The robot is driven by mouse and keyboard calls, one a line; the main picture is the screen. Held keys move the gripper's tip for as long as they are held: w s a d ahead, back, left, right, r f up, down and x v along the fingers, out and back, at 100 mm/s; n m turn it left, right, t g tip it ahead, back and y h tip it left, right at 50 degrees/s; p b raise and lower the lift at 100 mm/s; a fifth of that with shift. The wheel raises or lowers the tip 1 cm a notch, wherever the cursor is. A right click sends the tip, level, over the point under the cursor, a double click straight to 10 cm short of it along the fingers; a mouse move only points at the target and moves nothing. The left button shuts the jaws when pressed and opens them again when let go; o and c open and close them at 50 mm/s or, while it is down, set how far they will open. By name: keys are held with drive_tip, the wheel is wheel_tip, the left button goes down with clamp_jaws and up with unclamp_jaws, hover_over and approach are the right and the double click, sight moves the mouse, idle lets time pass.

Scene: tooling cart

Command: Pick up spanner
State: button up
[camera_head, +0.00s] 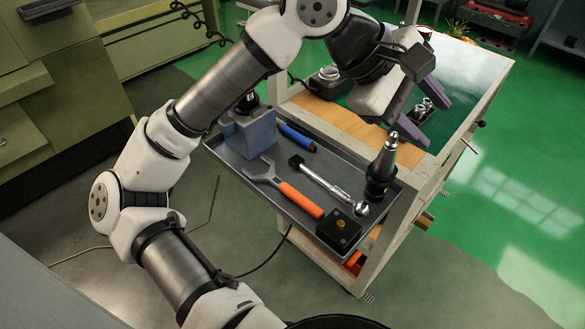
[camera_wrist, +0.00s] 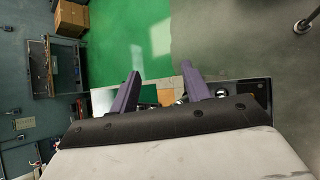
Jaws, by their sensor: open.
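The spanner has a grey open-ended head and an orange handle (camera_head: 300,200). It lies in the grey tray on the near side of the cart in the head view, between a silver ratchet-like tool and the tray's near edge. My gripper (camera_head: 422,125) is open and empty, with purple fingers spread. It is above the cart's far part, behind and right of the spanner and well apart from it. In the wrist view my gripper (camera_wrist: 160,72) shows its two fingers apart with nothing between them; I cannot make out the spanner there.
The tray (camera_head: 232,160) also holds a silver ratchet-like tool (camera_head: 325,183), a blue-handled tool (camera_head: 298,138), a blue-grey block (camera_head: 248,134), an upright tool holder (camera_head: 382,168) and a black box (camera_head: 338,231). The cart's frame (camera_head: 400,232) stands around it. Green cabinets (camera_head: 55,95) stand left.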

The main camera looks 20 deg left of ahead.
drive_tip(key=w+a+f+g+y, duration=0.1)
drive_tip(key=w+a+f+y, duration=0.1)
drive_tip(key=a+f+y, duration=0.6)
drive_tip(key=n+g+y, duration=0.1)
drive_tip(key=g, duration=0.1)
hover_over(296, 193)
wheel_tip(296, 193, down, 5)
drive_tip(key=f+p, duration=0.1)
drive_tip(key=f, duration=0.6)
drive_tip(key=shift+a+f, duration=0.15)
drive_tip(key=shift+a, duration=0.05)
drive_tip(key=shift+d+f+p, duration=0.15)
drive_tip(key=shift+f+p, duration=1.15)
drive_tip(key=shift+f, duration=1.85)
clamp_jaws()
